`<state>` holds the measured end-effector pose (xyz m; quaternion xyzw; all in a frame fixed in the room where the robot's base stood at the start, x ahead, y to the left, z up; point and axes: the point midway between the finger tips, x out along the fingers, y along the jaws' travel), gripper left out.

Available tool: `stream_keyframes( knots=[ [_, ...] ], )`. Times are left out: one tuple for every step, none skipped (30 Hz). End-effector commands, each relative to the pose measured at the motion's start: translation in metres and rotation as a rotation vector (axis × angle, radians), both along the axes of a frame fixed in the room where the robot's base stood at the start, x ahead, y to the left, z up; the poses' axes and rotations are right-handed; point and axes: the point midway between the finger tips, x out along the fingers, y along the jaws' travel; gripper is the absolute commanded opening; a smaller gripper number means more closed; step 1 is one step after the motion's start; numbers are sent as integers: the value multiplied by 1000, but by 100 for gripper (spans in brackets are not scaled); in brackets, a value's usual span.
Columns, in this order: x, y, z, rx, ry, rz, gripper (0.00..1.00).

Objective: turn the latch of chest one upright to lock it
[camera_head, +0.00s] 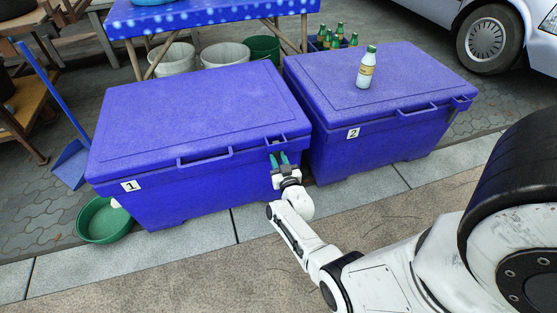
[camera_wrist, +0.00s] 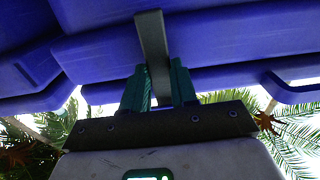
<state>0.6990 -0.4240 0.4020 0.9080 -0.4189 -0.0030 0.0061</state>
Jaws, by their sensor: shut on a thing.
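Chest one (camera_head: 195,115) is the blue chest on the left, with a white label "1" on its front and its lid down. My gripper (camera_head: 279,160) is at the right end of its front, just below the lid's edge. In the wrist view, a dark grey bar, the latch (camera_wrist: 151,38), runs down between the two teal fingers of my gripper (camera_wrist: 159,82). The fingers are shut on it. There the latch looks near upright with a slight tilt. In the head view the latch is too small to make out clearly.
Chest two (camera_head: 375,105) stands close on the right, with a bottle (camera_head: 366,68) on its lid. A green basin (camera_head: 103,220) and a blue dustpan (camera_head: 72,163) are left of chest one. A blue-covered table (camera_head: 200,18) stands behind. The pavement in front is clear.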

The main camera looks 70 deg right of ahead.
Motion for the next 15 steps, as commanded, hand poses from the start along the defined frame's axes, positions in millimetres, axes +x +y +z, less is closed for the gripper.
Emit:
stream_keyframes(
  knots=[
    [-1, 0, -1, -2, 5, 0, 0],
    [-1, 0, -1, -2, 5, 0, 0],
    [-1, 0, -1, -2, 5, 0, 0],
    [-1, 0, -1, -2, 5, 0, 0],
    [-1, 0, -1, -2, 5, 0, 0],
    [-1, 0, -1, -2, 5, 0, 0],
    [-1, 0, -1, -2, 5, 0, 0],
    [-1, 0, -1, -2, 5, 1, 0],
    [-1, 0, -1, -2, 5, 1, 31],
    [-1, 0, -1, -2, 5, 1, 34],
    [-1, 0, -1, -1, 4, 1, 37],
    [-1, 0, -1, -2, 4, 0, 41],
    [-1, 0, -1, -2, 4, 0, 44],
    [0, 0, -1, -2, 4, 0, 47],
    [0, 0, 0, -1, 3, 0, 51]
  ],
)
